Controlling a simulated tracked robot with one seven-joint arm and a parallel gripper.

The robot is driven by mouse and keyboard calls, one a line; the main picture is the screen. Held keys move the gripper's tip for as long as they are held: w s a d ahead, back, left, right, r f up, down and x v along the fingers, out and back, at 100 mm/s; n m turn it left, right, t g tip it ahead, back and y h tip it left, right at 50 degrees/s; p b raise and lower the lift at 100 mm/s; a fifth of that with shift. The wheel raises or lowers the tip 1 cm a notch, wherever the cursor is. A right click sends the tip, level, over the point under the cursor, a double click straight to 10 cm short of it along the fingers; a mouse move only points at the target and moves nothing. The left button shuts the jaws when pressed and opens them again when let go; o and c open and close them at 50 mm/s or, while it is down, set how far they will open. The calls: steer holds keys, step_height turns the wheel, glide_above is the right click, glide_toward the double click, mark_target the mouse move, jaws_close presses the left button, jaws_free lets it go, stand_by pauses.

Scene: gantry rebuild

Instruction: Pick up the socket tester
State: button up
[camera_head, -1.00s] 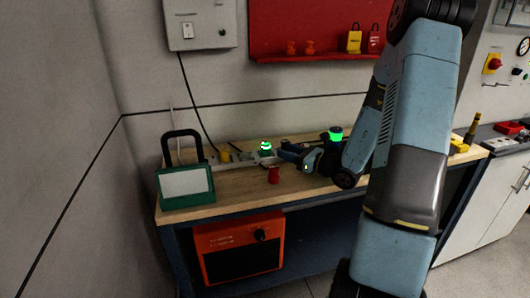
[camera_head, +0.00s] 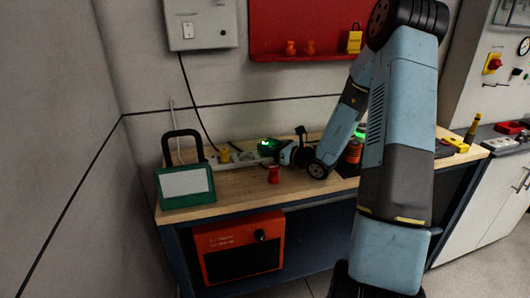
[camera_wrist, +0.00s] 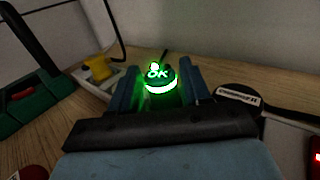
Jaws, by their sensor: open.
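The socket tester (camera_wrist: 160,78) glows green and shows "OK" on its top in the wrist view. In the head view its green glow (camera_head: 266,145) shows at the back of the wooden bench, partly covered by my gripper. My gripper (camera_wrist: 163,84) is open, with one finger on each side of the tester. I cannot tell whether the fingers touch it. In the head view my gripper (camera_head: 276,150) reaches in low from the right. The tester's lower part is hidden behind my gripper body.
A white power strip (camera_wrist: 100,83) with a yellow plug (camera_wrist: 98,68) lies left of the tester. A green work lamp (camera_head: 186,186) stands at the bench's left. A small red object (camera_head: 273,174) sits in front. A black round labelled item (camera_wrist: 237,96) is right of my gripper.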

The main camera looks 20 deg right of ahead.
jaws_close()
stand_by(0.3)
steer(key=shift+r, duration=0.1)
